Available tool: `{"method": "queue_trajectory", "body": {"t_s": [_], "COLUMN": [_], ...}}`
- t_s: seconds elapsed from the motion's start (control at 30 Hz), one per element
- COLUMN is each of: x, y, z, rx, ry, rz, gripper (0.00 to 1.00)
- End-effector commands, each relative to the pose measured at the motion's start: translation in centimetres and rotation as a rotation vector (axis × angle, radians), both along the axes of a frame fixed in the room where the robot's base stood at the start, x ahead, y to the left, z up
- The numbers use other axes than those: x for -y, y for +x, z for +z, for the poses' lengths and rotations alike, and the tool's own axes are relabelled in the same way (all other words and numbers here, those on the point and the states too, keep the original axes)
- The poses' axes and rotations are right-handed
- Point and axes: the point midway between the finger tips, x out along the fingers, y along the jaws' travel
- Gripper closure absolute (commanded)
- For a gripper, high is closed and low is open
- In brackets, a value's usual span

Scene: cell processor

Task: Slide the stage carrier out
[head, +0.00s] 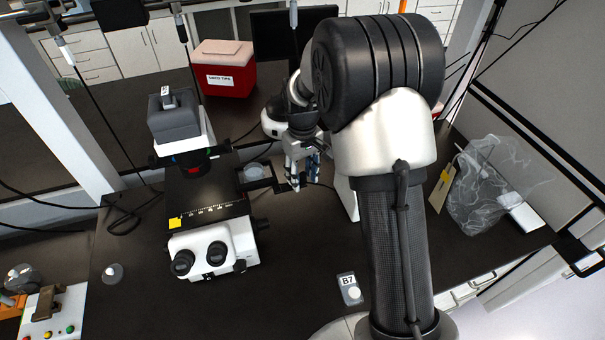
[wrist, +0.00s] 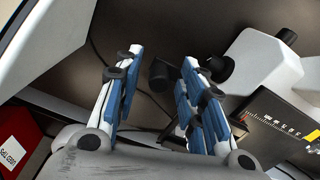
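The microscope (head: 209,205), with a black top and white front, stands left of my gripper in the head view. A dark flat piece (head: 260,184), perhaps the stage carrier, sticks out of its right side beside a small round clear dish (head: 256,170). My gripper (head: 301,180) points down just right of this piece. In the wrist view my gripper (wrist: 161,57) is open, its blue-padded fingers apart and empty. A black knob (wrist: 160,75) shows beyond the gap between them. The microscope body (wrist: 265,75) is at the right. I cannot make out the carrier there.
A red and white box (head: 228,68) stands at the back. A labelled B7 piece (head: 350,289) lies near the front. A crumpled clear bag (head: 490,185) is at the right. A white device with buttons (head: 52,312) stands front left.

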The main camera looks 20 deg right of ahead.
Motion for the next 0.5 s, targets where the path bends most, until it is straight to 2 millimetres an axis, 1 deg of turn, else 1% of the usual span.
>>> {"method": "queue_trajectory", "body": {"t_s": [0.07,0.17,0.5], "x": [0.0,0.0,0.0], "y": [0.0,0.1,0.1], "z": [0.4,1.5,8.6], "rx": [0.002,0.003,0.005], "ry": [0.000,0.000,-0.001], "rz": [0.000,0.000,0.000], "gripper": [0.63,0.63,0.63]}}
